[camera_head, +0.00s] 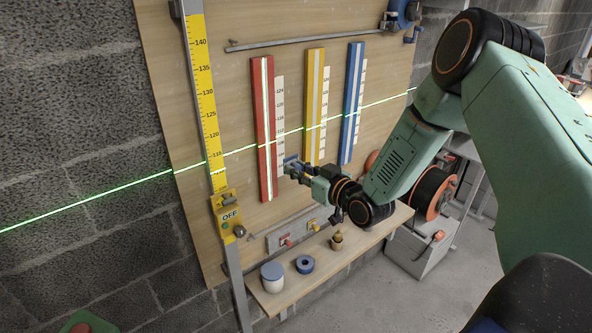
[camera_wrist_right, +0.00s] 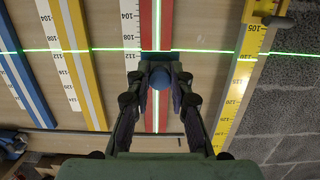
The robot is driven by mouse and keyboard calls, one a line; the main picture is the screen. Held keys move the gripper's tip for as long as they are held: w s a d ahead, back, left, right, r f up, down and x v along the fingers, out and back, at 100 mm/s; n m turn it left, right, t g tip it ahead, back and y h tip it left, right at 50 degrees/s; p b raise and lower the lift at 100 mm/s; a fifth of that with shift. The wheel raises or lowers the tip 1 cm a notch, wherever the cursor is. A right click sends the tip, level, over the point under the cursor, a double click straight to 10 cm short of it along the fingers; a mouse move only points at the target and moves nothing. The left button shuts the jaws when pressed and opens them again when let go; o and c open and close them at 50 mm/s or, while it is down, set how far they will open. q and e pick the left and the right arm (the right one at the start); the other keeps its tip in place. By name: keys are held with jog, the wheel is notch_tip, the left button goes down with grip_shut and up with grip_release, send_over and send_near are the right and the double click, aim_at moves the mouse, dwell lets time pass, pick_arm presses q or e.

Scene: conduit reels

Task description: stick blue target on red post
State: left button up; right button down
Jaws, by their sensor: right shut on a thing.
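The red post (camera_head: 264,130) is an upright strip with a pale centre line on the wooden board. A green laser line crosses it. My right gripper (camera_head: 290,168) is shut on the blue target (camera_head: 292,159), just right of the red post's lower part in the head view. My left gripper is not in view.
A yellow post (camera_head: 315,105) and a blue post (camera_head: 351,100) stand to the right. A tall yellow ruler (camera_head: 205,100) with an OFF box (camera_head: 227,216) stands left.

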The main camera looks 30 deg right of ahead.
aim_at(288, 161)
jog(key=shift+w+d+f+b, duration=0.2)
jog(key=shift+w+d+b, duration=0.25)
jog(key=shift+w, duration=0.3)
jog(key=shift+w+r+b, duration=0.1)
jog(key=shift+w+b, duration=0.1)
jog(key=shift+b, duration=0.25)
jog(key=shift+w+a, duration=0.1)
jog(key=shift+w, duration=0.15)
jog(key=x, duration=0.1)
jog(key=b+x, duration=0.2)
jog(key=shift+w+a+r, duration=0.15)
jog(key=shift+w+a, duration=0.1)
jog(key=shift+w, duration=0.1)
jog(key=shift+w+d+b, duration=0.2)
jog(key=shift+w+b, duration=0.25)
jog(key=shift+w, duration=0.05)
jog(key=w, duration=0.1)
jog(key=w+a+b, duration=0.1)
jog(key=shift+w+r, duration=0.1)
jog(key=shift+w, duration=0.2)
jog(key=shift+w+d+b, duration=0.1)
jog(key=shift+w+b, duration=0.2)
jog(key=shift+b, duration=0.05)
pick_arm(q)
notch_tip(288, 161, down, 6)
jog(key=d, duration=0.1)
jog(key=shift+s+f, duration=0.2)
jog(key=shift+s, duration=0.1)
pick_arm(e)
jog(key=shift+s+d, duration=0.1)
